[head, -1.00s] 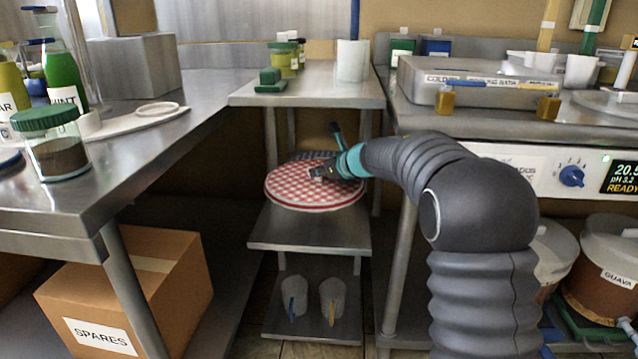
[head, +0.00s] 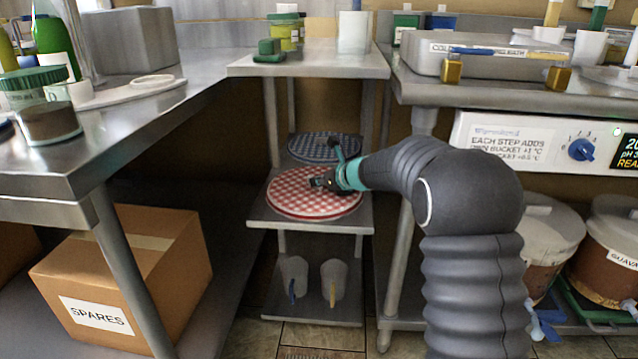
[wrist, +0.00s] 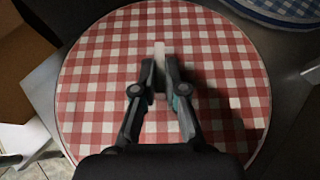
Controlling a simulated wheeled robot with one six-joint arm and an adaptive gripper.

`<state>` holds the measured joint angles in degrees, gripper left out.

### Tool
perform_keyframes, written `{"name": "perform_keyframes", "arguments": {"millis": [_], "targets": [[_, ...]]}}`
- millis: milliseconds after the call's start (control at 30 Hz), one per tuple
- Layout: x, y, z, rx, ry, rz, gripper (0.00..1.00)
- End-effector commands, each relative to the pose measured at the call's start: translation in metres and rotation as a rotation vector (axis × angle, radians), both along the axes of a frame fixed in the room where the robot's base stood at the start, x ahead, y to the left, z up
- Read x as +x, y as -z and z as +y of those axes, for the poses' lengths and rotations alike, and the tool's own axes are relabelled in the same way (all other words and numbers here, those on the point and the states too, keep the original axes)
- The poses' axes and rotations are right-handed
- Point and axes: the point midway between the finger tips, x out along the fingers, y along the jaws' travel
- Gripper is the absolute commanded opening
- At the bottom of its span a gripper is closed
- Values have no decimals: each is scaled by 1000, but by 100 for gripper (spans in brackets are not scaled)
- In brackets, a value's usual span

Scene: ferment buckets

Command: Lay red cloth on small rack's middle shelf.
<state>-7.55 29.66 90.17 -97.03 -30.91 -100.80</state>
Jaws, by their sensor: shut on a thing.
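The red-and-white checked cloth (head: 290,190) is a flat, round piece at the front of the small rack's middle shelf (head: 362,222). It lies level on or very close above the shelf; I cannot tell whether it touches all round. My gripper (head: 320,182) is over its middle, shut on a pale upright tab at the cloth's centre. The wrist view shows the fingers (wrist: 160,84) on this tab and the cloth (wrist: 95,75) spread flat beneath. The fingers hide part of the cloth.
A blue checked round cloth (head: 322,148) lies behind the red one. The rack's top (head: 310,66) overhangs the shelf. Two pale cups (head: 334,278) stand on the bottom shelf. A SPARES box (head: 130,270) is at left, and a counter leg (head: 402,230) at right.

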Motion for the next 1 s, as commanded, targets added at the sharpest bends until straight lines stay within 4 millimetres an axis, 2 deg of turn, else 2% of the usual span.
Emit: {"name": "perform_keyframes", "arguments": {"millis": [233,300,367,767,1000], "targets": [[0,4,0,0,1,0,0],[0,2,-1,0,1,0,23],[0,2,-1,0,1,0,36],[0,-4,-1,0,1,0,36],[-26,-23,-26,1,2,-2,36]]}}
